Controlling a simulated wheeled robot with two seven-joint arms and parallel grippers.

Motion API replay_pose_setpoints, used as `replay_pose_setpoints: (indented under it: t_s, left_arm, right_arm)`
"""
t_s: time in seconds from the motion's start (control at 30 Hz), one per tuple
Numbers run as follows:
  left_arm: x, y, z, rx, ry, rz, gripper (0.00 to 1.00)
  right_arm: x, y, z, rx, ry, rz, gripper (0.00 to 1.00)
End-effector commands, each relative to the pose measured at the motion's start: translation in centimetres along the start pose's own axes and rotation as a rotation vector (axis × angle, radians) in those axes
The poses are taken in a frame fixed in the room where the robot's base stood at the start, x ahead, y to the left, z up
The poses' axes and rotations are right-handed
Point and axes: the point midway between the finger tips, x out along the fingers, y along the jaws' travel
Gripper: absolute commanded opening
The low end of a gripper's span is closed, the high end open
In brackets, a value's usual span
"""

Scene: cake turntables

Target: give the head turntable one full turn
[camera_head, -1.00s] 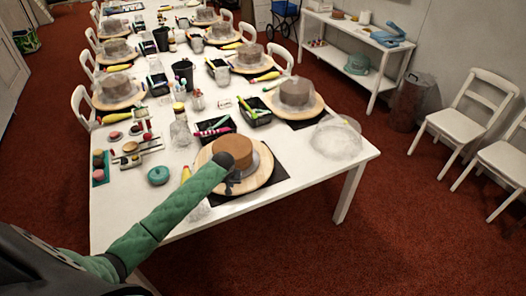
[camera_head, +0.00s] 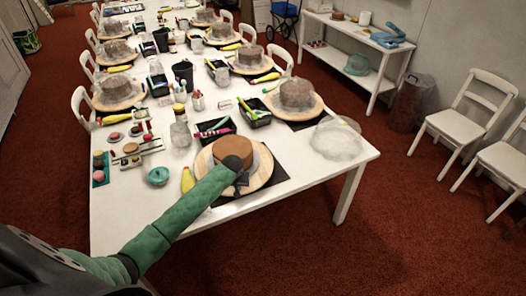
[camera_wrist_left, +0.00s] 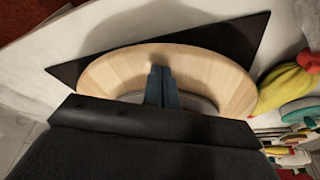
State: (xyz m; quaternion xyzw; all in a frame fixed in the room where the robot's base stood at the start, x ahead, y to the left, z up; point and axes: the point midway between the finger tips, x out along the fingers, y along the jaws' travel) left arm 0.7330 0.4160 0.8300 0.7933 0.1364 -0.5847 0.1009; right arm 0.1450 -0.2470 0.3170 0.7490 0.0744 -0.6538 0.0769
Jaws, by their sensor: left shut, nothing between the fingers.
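The head turntable (camera_head: 264,174) is a round pale wooden board at the near end of the long white table, and it also shows in the left wrist view (camera_wrist_left: 220,75). A brown cake (camera_head: 224,149) stands on a grey disc on it. My left gripper (camera_head: 240,186) comes over the near side of the board, in front of the cake. In the left wrist view its dark fingers (camera_wrist_left: 160,74) are together and empty, over the board's rim area. I cannot tell whether they touch the wood. My right gripper is out of view.
A black mat (camera_head: 281,182) lies under the turntable. A yellow piping bag (camera_head: 187,179) lies close to its left, a teal pot (camera_head: 158,176) farther left. A black tray (camera_head: 214,128) is behind and a clear dome (camera_head: 337,140) to the right. More turntables line the table.

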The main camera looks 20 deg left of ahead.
Motion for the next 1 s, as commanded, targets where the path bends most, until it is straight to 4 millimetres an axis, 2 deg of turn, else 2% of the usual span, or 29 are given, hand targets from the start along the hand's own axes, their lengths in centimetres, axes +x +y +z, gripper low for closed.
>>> replay_pose_setpoints:
  t_s: [0.2, 0.67, 1.0]
  left_arm:
    - [0.2, 2.6, -0.6, 0.001, 0.000, 0.002, 0.00]
    - [0.4, 3.5, -1.0, 0.000, -0.001, 0.000, 0.00]
    - [1.1, 6.8, -3.2, 0.000, -0.001, 0.001, 0.00]
  right_arm:
    - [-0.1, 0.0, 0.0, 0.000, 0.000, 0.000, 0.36]
    - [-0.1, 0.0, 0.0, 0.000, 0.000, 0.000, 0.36]
    - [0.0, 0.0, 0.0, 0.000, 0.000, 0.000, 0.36]
